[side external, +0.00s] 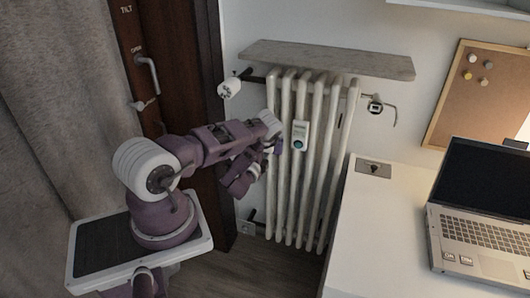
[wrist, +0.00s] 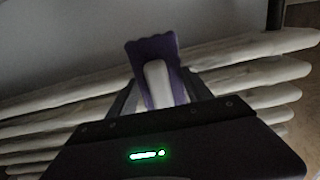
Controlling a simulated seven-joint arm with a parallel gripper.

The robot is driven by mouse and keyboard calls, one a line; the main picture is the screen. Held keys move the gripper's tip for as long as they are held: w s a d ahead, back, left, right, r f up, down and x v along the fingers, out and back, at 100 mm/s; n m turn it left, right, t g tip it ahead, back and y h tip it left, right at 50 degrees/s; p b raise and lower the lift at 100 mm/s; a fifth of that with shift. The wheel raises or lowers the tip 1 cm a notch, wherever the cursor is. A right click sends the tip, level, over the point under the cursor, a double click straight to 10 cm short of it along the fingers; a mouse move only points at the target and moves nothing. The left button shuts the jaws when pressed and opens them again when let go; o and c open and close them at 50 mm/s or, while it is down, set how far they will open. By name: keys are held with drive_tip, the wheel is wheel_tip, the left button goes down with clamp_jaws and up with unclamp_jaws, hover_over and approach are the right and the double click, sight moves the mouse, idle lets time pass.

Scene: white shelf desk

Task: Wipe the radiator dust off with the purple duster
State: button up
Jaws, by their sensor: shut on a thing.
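The white column radiator (side external: 312,170) stands against the wall under a stone-like shelf. In the wrist view its pale columns (wrist: 255,75) run sideways behind my gripper. My gripper (wrist: 160,90) is shut on the purple duster (wrist: 152,47), which has a scalloped far edge and a pale middle part between the fingers. The duster points away from the wrist, toward the radiator side. In the side view my arm's end is by the radiator's left columns; the fingers and duster are hard to make out there. I cannot tell whether the duster touches the radiator. No dust can be made out.
The shelf (side external: 328,58) lies above. A white desk (side external: 385,225) with a laptop (side external: 480,215) is at right, a dark door (side external: 166,60) at left.

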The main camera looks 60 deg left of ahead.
drive_tip(key=shift+w+a+r, duration=0.1)
drive_tip(key=shift+r, duration=5.6)
drive_tip(key=shift+f, duration=6.65)
drive_tip(key=shift+r, duration=1.6)
drive_tip(key=shift+w+a+r, duration=0.1)
drive_tip(key=shift+r, duration=4.65)
drive_tip(key=shift+f, duration=6.45)
